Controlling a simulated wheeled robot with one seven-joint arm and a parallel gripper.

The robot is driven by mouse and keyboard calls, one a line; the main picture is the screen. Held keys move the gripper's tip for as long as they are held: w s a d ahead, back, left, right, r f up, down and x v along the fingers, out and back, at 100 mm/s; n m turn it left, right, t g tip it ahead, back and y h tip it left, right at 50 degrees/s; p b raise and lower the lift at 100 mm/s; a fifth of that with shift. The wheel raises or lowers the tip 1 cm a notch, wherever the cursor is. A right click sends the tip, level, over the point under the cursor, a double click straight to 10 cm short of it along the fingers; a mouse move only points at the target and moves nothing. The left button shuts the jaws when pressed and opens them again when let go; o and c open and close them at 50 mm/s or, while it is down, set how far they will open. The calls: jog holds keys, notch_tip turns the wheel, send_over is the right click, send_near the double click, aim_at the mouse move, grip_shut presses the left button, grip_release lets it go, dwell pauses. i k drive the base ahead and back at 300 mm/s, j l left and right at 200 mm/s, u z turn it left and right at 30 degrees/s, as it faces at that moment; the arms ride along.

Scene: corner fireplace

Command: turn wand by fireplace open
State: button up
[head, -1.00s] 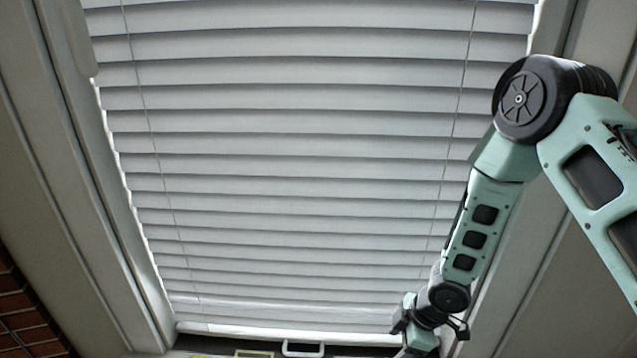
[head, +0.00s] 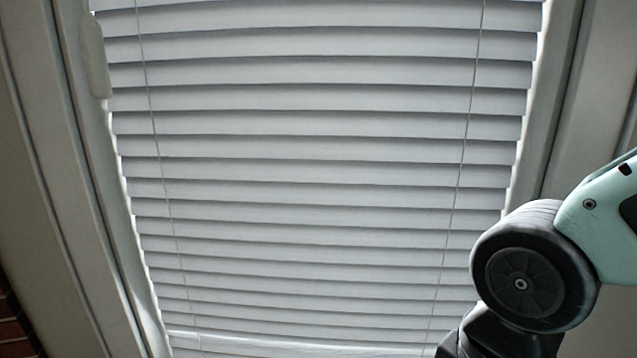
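White horizontal blinds (head: 310,140) hang in a pale window frame, their slats overlapping and looking closed. Two thin cords run down them, one at the left (head: 152,110) and one at the right (head: 468,130). A pale, rounded, elongated piece (head: 96,58) is on the left side of the frame; I cannot tell whether it is the wand or a handle. No other wand shows clearly. My gripper is out of view; only upper parts of my arm show at the lower right.
Pale frame posts stand at the left (head: 35,130) and right (head: 562,100) of the blinds. A bit of red brick (head: 15,325) shows at the lower left corner. My arm covers the lower right of the view.

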aim_at(90, 32)
jog(key=u, duration=1.3)
